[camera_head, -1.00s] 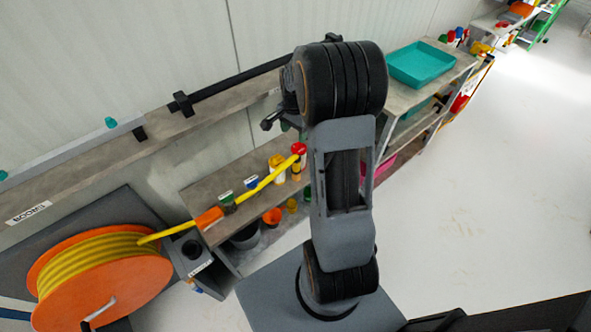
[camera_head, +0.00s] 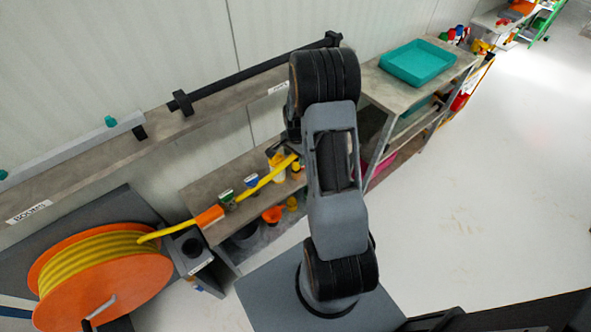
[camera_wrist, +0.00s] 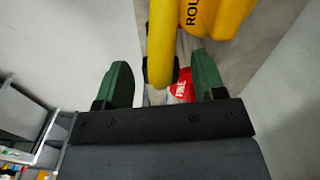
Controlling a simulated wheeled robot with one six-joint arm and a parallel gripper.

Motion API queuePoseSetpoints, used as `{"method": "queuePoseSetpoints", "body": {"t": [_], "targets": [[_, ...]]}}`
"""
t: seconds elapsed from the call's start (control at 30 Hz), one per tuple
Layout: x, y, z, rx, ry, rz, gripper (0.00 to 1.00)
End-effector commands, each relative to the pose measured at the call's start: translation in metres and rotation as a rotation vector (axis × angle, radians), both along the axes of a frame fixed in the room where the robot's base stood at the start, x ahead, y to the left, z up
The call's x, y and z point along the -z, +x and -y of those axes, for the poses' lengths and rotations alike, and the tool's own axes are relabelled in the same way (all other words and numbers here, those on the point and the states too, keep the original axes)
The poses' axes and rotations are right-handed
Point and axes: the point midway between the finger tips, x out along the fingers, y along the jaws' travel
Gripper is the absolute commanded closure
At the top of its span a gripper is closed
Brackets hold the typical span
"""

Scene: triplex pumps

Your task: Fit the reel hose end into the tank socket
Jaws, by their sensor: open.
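The yellow hose (camera_head: 262,184) leaves the orange reel (camera_head: 125,278), passes an orange sleeve (camera_head: 209,216) and slants up right over the low shelf. In the wrist view the hose (camera_wrist: 161,45) runs between the two green fingers of my gripper (camera_wrist: 162,75), with gaps on both sides. The fingers are open. A dark ring and a pale tip show near the hose's lower end. In the head view my arm hides most of my gripper. A dark box with a round black top (camera_head: 192,247) stands beside the reel; I cannot tell whether it is the tank socket.
The low shelf (camera_head: 215,185) holds several small bottles and an orange funnel-like item (camera_head: 272,214). A yellow container (camera_wrist: 215,15) is close to the fingers in the wrist view. A teal tray (camera_head: 418,63) sits on the bench at right. The floor at right is clear.

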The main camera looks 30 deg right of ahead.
Motion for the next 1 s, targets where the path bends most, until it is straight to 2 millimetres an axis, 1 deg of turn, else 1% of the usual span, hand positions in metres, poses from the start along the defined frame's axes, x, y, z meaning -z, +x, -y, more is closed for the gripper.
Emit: {"method": "queuePoseSetpoints", "body": {"t": [0.03,0.1,0.2,0.47,1.0], "targets": [[0.006,0.000,0.000,0.000,0.001,-0.001,0.37],[0.013,0.000,0.000,-0.001,0.001,-0.001,0.37],[0.017,0.001,0.000,-0.001,-0.001,0.001,0.37],[0.018,0.001,0.000,-0.001,-0.001,0.001,0.38],[0.018,0.001,0.000,-0.001,-0.001,0.001,0.89]]}}
